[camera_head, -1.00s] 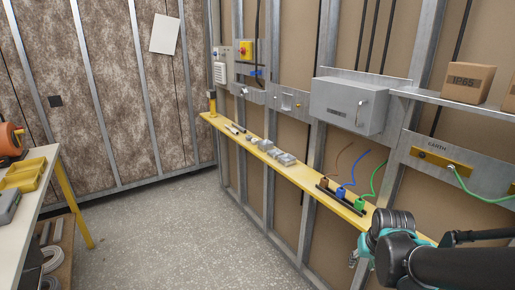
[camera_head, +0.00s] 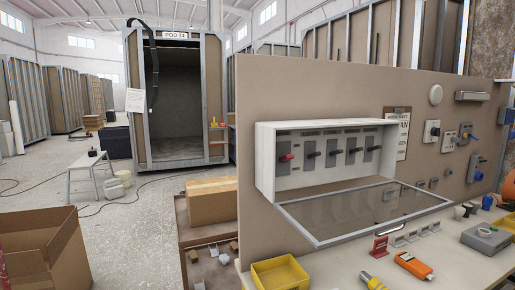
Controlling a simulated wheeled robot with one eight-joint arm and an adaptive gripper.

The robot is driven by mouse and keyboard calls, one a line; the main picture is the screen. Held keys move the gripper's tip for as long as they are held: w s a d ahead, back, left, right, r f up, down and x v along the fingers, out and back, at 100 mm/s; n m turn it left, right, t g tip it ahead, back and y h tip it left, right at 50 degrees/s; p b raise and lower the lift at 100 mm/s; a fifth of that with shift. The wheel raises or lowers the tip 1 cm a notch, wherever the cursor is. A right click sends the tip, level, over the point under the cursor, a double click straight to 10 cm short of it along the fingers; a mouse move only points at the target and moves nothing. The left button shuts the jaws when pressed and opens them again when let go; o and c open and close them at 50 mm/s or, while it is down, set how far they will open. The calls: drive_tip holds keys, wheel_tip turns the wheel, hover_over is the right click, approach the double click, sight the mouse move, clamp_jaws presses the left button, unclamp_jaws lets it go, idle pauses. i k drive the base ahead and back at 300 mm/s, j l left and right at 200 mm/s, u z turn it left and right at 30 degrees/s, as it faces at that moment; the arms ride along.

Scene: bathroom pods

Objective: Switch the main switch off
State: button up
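A white breaker box (camera_head: 265,165) is mounted on a brown board. Its clear, grey-framed cover (camera_head: 345,210) is folded down in front of it, so the switches are exposed. Inside is a row of several dark switches on grey plates. The leftmost switch has a red lever (camera_head: 286,157) and looks like the main switch; the others have black levers. The red lever points out to the right; its on or off position is too small to read. My gripper is not in view.
The bench below the box holds a yellow bin (camera_head: 277,274), an orange meter (camera_head: 413,265), a red tag (camera_head: 380,246) and small grey parts. A white stool (camera_head: 92,172) and open floor lie further left.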

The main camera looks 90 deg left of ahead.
sight(285, 158)
drive_tip(key=u, duration=2.7)
